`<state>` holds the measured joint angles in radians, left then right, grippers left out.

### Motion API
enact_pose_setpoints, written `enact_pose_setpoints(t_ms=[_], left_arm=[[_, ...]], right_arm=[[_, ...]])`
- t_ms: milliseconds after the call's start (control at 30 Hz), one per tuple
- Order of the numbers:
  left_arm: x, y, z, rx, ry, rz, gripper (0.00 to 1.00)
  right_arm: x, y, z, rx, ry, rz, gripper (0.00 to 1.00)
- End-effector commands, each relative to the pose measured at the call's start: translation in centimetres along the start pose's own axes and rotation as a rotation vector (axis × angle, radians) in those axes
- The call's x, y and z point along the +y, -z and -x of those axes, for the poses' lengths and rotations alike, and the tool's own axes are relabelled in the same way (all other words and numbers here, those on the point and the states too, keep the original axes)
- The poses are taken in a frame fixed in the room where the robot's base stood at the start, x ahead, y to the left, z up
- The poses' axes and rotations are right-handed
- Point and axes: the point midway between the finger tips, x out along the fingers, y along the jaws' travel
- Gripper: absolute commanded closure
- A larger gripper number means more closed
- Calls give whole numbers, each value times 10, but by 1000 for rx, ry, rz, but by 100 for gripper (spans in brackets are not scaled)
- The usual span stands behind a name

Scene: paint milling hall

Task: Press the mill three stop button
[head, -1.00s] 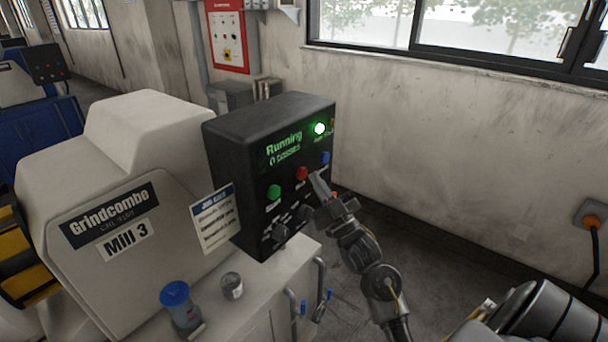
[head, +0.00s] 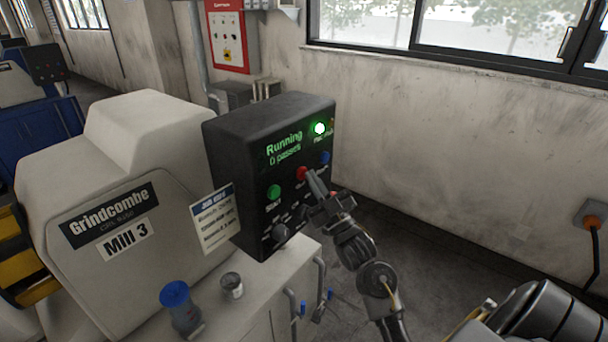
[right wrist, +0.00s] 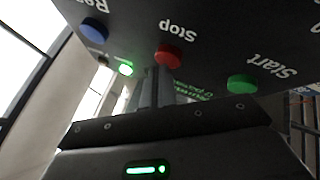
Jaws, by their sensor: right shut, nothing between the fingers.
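The white machine labelled Mill 3 (head: 105,200) carries a black control box (head: 232,165). Its screen reads "Running, 0 passes" and a green lamp (head: 320,128) is lit. The red stop button (head: 302,173) sits between the green start button (head: 273,191) and the blue button (head: 324,158). In the right wrist view the red button (right wrist: 168,54) shows under the upside-down word "Stop". My right gripper (head: 310,176) is shut and empty, its fingertips close beside the red button; I cannot tell whether they touch it. My left gripper is not in view.
Dark knobs (head: 281,232) sit low on the panel. A red-framed panel (head: 229,37) hangs on the back wall. The floor right of the bench is clear.

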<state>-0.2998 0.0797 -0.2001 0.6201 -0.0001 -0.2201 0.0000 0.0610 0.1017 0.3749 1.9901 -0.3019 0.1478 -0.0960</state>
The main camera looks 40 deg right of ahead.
Motion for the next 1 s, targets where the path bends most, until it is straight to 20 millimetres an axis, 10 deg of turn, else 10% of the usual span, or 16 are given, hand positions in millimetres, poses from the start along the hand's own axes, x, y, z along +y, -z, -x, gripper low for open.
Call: enact_pose_setpoints(t_ms=[1000], left_arm=[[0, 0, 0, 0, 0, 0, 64]], right_arm=[[-2, -2, -4, -1, 1, 0, 100]])
